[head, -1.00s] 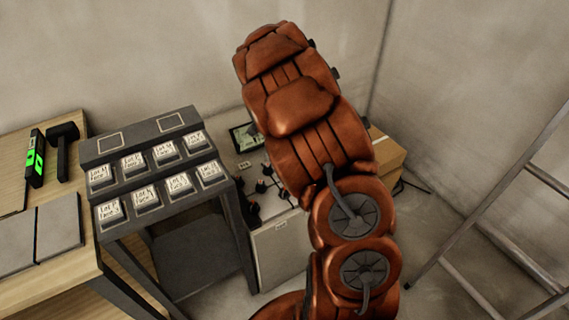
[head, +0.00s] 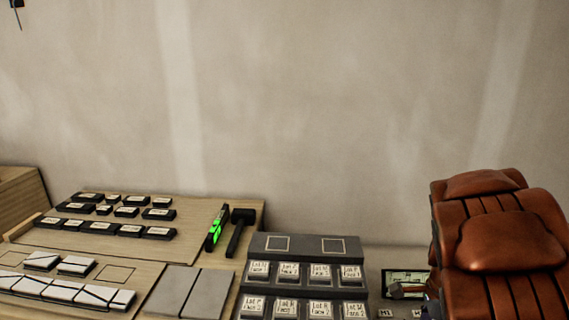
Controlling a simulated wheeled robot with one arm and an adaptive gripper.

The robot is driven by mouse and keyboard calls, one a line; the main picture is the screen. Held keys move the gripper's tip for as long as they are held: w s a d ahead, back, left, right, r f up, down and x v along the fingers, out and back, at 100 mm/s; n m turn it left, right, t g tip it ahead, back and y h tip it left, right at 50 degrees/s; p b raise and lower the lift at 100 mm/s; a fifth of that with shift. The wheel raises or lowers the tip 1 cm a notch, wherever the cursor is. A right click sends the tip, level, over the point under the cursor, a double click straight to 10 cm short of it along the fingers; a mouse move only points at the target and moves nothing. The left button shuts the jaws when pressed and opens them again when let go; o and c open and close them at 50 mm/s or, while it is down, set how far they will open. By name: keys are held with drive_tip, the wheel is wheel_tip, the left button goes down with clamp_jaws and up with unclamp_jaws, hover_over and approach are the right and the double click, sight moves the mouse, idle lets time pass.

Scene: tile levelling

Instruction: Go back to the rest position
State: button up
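My gripper is not clearly seen; the arm's end is hidden or out of the frame. No rest position marker shows in the view.
A dark stepped rack (head: 303,244) holds labelled white pieces. To its left are two grey tiles (head: 190,293), a black mallet (head: 239,230) and a green-marked level (head: 216,228) on a wooden bench (head: 225,262). Black labelled blocks (head: 130,230) and white tiles (head: 60,289) lie further left. A small screen (head: 405,276) stands beside my arm.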

drive_tip(key=s+a+r+n+p, duration=0.2)
drive_tip(key=s+a+r+n, duration=0.2)
drive_tip(key=s+n, duration=0.2)
drive_tip(key=s+a+r+n+g+p, duration=0.1)
drive_tip(key=s+a+r+n, duration=0.4)
drive_tip(key=s, duration=0.5)
drive_tip(key=s+a+r+n+p, duration=0.4)
drive_tip(key=s+r+n, duration=0.1)
drive_tip(key=s+n, duration=0.3)
drive_tip(key=shift+a+r+n, duration=0.2)
drive_tip(key=shift+a+n, duration=0.2)
drive_tip(key=shift+n, duration=0.1)
